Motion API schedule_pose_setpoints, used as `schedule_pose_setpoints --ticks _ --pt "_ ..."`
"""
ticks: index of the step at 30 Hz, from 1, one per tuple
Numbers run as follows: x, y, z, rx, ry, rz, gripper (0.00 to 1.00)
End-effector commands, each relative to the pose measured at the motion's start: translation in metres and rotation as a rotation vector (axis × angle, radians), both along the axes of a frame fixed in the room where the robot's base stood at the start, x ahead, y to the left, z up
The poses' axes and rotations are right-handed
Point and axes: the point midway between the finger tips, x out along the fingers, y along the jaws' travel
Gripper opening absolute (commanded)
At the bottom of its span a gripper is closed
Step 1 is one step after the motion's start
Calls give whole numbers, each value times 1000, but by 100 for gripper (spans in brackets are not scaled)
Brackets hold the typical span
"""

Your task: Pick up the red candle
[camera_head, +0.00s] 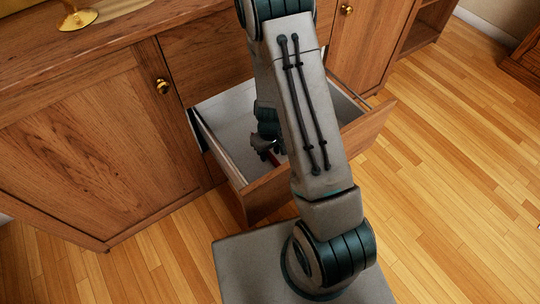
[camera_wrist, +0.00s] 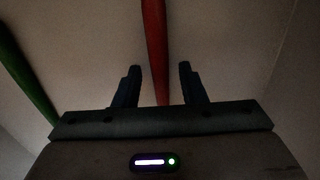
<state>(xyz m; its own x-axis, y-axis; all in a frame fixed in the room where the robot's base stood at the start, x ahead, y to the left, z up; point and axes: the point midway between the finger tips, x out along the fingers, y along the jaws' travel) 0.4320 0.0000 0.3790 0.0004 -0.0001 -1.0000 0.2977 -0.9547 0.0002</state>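The red candle (camera_wrist: 154,45) is a long thin stick lying in the open drawer. In the wrist view it runs from the top edge down between my two fingers, with a gap on each side of it. A small red piece of it (camera_head: 273,158) shows in the head view beside my gripper (camera_head: 268,147), which is down inside the drawer. My gripper also shows in the wrist view (camera_wrist: 158,85), with its fingers apart. Its lower part hides the near end of the candle. I cannot tell how high the fingers are above the drawer floor.
A green stick (camera_wrist: 25,80) lies left of the red candle. The open drawer (camera_head: 262,190) has wooden front and side walls close around my gripper. Cabinet doors (camera_head: 95,150) stand left of it. A brass object (camera_head: 77,17) stands on the cabinet top. The wooden floor (camera_head: 450,150) at right is clear.

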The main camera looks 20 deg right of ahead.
Motion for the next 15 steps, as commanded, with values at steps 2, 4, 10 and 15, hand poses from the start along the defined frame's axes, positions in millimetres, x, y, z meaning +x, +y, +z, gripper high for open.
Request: schedule_pose_setpoints --ticks 2,4,10,15 --pt "0 0 0 0 0 0 14" --pt "0 0 0 0 0 0 0" --pt "0 0 0 0 0 0 0" --pt "0 0 8 0 -1 1 0"
